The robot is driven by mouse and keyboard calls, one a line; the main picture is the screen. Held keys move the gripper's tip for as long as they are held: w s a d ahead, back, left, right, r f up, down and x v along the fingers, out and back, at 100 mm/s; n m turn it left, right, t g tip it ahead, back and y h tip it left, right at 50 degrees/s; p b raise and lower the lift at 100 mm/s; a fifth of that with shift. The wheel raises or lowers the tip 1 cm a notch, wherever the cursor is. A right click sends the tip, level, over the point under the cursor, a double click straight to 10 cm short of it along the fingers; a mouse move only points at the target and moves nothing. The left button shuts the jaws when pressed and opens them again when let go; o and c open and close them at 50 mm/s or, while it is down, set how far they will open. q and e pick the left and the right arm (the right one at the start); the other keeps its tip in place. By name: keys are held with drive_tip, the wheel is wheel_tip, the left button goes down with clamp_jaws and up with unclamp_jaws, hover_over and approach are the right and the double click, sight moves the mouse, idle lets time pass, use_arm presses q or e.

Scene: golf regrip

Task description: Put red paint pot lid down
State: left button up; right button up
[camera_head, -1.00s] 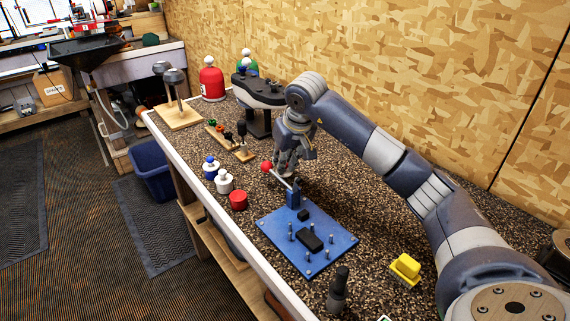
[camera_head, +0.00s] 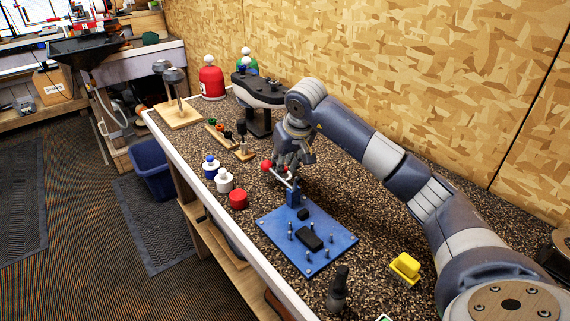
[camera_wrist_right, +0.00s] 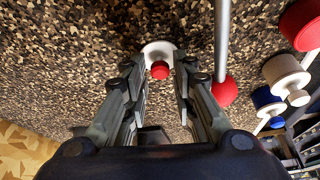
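The red paint pot lid is a white disc with a red knob; in the right wrist view the lid (camera_wrist_right: 158,48) shows just beyond my right fingertips. My right gripper (camera_wrist_right: 161,75) is open, with a finger on each side of the red knob and small gaps between. In the head view the right gripper (camera_head: 291,163) is low over the bench, behind the blue fixture. The lid is partly hidden there by the clamp rod and fingers. The open red paint pot (camera_head: 238,200) stands left of the fixture, and shows in the wrist view (camera_wrist_right: 302,25). My left gripper is out of view.
A red-balled rod (camera_head: 266,166) on the blue fixture plate (camera_head: 272,231) is close beside my right gripper. White (camera_head: 225,182) and blue (camera_head: 210,169) pots stand near the bench's left edge. A yellow block (camera_head: 405,268) lies at the front right.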

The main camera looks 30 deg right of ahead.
drive_tip(key=v, duration=1.2)
drive_tip(key=shift+b, duration=0.4)
